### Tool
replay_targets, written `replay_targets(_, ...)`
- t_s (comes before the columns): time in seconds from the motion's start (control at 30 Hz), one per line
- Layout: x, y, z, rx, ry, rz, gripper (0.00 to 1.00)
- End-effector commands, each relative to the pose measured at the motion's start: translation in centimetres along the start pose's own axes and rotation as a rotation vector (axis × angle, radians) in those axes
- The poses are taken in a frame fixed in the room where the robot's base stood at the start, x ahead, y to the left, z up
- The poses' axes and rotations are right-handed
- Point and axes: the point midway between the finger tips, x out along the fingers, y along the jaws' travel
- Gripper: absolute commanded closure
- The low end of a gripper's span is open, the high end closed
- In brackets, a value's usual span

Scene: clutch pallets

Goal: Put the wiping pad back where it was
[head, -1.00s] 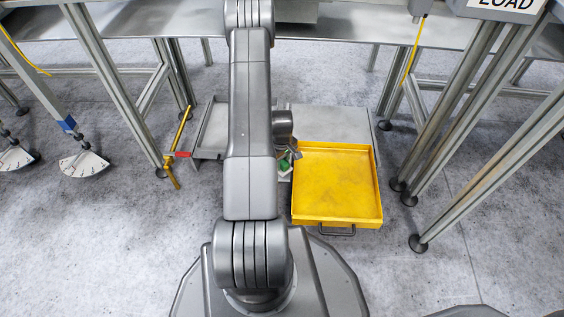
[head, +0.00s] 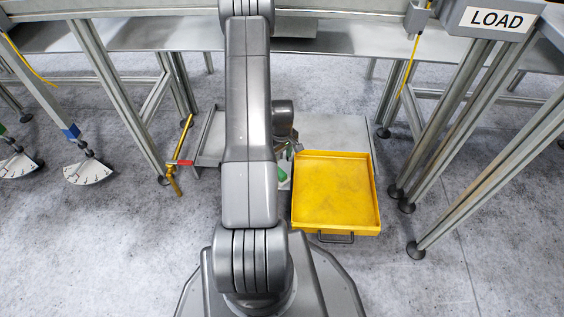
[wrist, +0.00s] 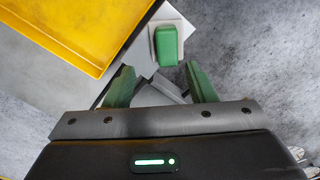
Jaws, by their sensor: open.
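The wiping pad appears to be the white square base with a green block handle on top (wrist: 166,45), seen in the wrist view beside the yellow tray's corner. In the head view a small green and white patch (head: 284,177) shows between my arm and the yellow tray, partly hidden by the arm. My gripper (wrist: 161,84) is open and empty, its two green fingers apart. The pad's handle is ahead of the gap between the fingertips and not between them. I cannot tell the height between fingers and pad.
A yellow tray (head: 335,231) with a dark handle stands right of my arm, against a grey plate (head: 340,130). A yellow bar with a red part (head: 172,178) is at left. Metal table legs (head: 445,150) stand on both sides. The floor in front of the tray is clear.

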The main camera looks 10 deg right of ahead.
Motion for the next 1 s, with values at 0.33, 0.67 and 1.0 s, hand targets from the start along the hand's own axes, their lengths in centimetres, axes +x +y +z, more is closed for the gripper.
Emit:
replay_targets(0.33, -3.1, 0.0, 0.0, 0.0, 0.0, -0.001, 0.5)
replay_targets(0.67, -3.1, 0.0, 0.0, 0.0, 0.0, -0.001, 0.5)
replay_targets(1.0, -3.1, 0.0, 0.0, 0.0, 0.0, -0.001, 0.5)
